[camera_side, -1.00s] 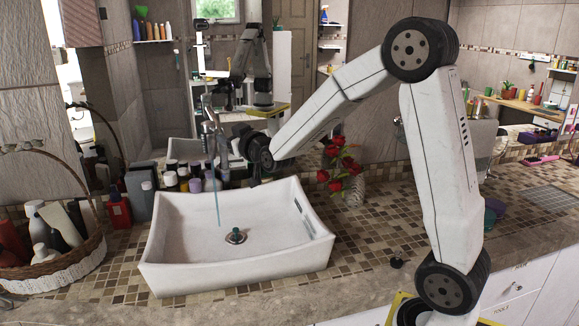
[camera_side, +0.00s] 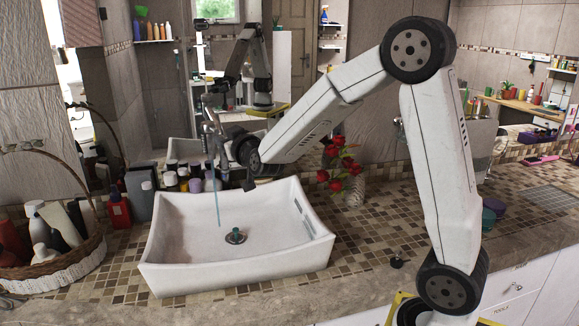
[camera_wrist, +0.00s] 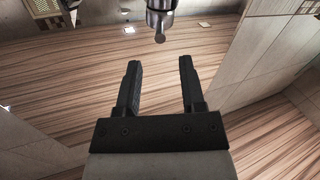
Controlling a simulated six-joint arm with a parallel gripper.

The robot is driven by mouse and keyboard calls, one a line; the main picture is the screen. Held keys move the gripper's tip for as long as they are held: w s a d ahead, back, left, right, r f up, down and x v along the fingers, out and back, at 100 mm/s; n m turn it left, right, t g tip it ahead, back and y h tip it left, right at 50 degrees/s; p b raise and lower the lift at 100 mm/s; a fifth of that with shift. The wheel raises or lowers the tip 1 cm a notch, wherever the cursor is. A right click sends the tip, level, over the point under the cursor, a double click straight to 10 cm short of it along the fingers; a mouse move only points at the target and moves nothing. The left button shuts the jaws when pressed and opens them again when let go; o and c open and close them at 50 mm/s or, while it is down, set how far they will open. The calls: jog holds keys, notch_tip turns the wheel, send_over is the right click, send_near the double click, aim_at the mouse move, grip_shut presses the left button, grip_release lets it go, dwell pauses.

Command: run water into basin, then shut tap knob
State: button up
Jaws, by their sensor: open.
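The white basin (camera_side: 160,240) stands on the tiled counter in the side view, with a drain (camera_side: 235,236) in its floor. A grey metal tap (camera_side: 209,140) rises behind its back rim. A thin blue water stream (camera_side: 216,195) falls from the tap into the basin. My gripper (camera_wrist: 159,68) is open and empty in the wrist view, its two black fingers apart. A metal knob-like tap part (camera_wrist: 160,16) shows beyond the fingertips, not between them. In the side view my wrist is close to the tap, and my fingers are hard to make out there.
Several bottles (camera_side: 183,180) stand behind the basin. A wicker basket (camera_side: 60,268) of bottles is at the left. Red flowers (camera_side: 337,180) in a vase (camera_side: 355,192) stand right of the basin. A mirror behind reflects my arm. The front counter right of the basin is mostly clear.

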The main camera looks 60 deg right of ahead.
aim_at(214, 128)
jog(key=shift+w, duration=0.1)
jog(key=shift+x, duration=3.85)
jog(key=shift+c, duration=0.2)
grip_shut()
